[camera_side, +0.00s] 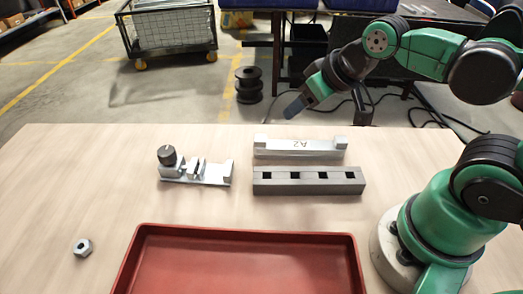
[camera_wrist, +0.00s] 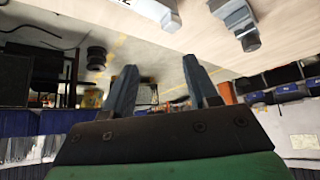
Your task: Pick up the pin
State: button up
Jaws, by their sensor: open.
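I cannot make out a pin for certain in either view. My gripper (camera_side: 295,106) is raised beyond the far edge of the table in the side view, well above and behind the bracket and the block. In the wrist view its two blue-grey fingers (camera_wrist: 161,88) stand apart with nothing between them. The galvanized bracket (camera_side: 299,148), marked A2, lies on the table. In front of it is a dark grey block (camera_side: 308,182) with several square holes. Left of them stands a metal fixture (camera_side: 213,172) with a black knob (camera_side: 167,155).
A red tray (camera_side: 243,232) sits at the table's front. A hex nut (camera_side: 83,247) lies at the left of the table (camera_side: 90,180). Parts of two metal pieces show at the top of the wrist view. A wire cart (camera_side: 170,32) stands on the floor behind.

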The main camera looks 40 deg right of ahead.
jog(key=shift+o, duration=1.4)
jog(key=shift+d, duration=0.1)
jog(key=n+g, duration=0.7)
jog(key=n, duration=0.2)
send_over(342, 139)
notch_tip(342, 139, down, 5)
jog(key=shift+w+r, duration=0.1)
jog(key=shift+f, duration=2.9)
